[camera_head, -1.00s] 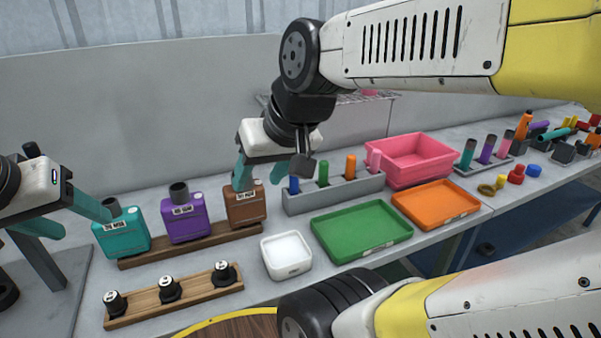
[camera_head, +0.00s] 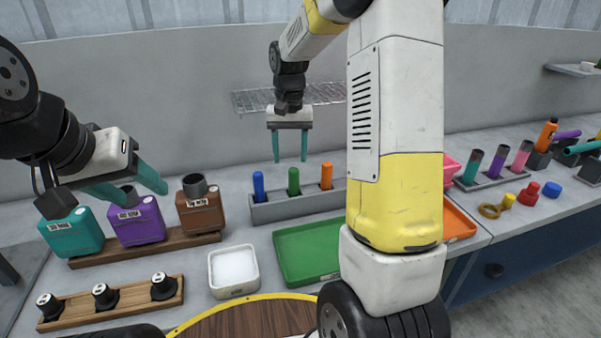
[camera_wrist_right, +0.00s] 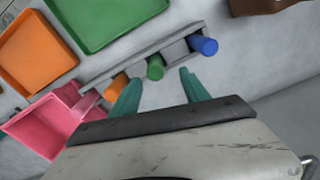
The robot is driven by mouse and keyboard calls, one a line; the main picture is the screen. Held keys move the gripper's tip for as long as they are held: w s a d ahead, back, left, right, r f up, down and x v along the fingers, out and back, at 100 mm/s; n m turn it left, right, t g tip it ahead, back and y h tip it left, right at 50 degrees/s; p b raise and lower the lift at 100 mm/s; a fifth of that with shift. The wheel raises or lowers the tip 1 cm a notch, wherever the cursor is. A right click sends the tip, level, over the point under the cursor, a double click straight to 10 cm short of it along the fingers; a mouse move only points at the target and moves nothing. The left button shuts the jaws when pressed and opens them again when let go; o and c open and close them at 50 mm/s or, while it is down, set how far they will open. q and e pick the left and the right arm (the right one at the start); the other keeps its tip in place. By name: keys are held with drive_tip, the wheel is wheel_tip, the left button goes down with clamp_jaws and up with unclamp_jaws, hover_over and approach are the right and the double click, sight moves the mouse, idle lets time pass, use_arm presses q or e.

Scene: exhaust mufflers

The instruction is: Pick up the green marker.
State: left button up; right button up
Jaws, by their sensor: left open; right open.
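The green marker (camera_head: 293,181) stands upright in a grey rack (camera_head: 280,211) between a blue marker (camera_head: 258,185) and an orange marker (camera_head: 326,176). My right gripper (camera_head: 290,160) is open and empty, fingers pointing down, just above the green marker in the head view. In the right wrist view, the green marker (camera_wrist_right: 155,68) shows between the two teal fingertips (camera_wrist_right: 160,75), apart from both. My right arm hides the right end of the rack in the head view.
Teal (camera_head: 72,232), purple (camera_head: 137,222) and brown (camera_head: 200,208) bottles stand at the left. A white dish (camera_head: 233,288), green tray (camera_head: 300,283) and orange tray (camera_head: 458,226) lie in front. A pink bin (camera_wrist_right: 45,125) is beside the rack.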

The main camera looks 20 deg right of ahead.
sight(294, 179)
drive_tip(key=shift+w+d+f, duration=0.25)
drive_tip(key=shift+w+f, duration=0.05)
drive_tip(key=shift+f, duration=0.15)
drive_tip(key=shift+d+f, duration=0.1)
drive_tip(key=shift+f, duration=0.25)
drive_tip(key=f, duration=0.7)
drive_tip(key=shift+s+d, duration=0.1)
drive_tip(key=shift+s, duration=0.2)
drive_tip(key=shift+c, duration=0.4)
clamp_jaws()
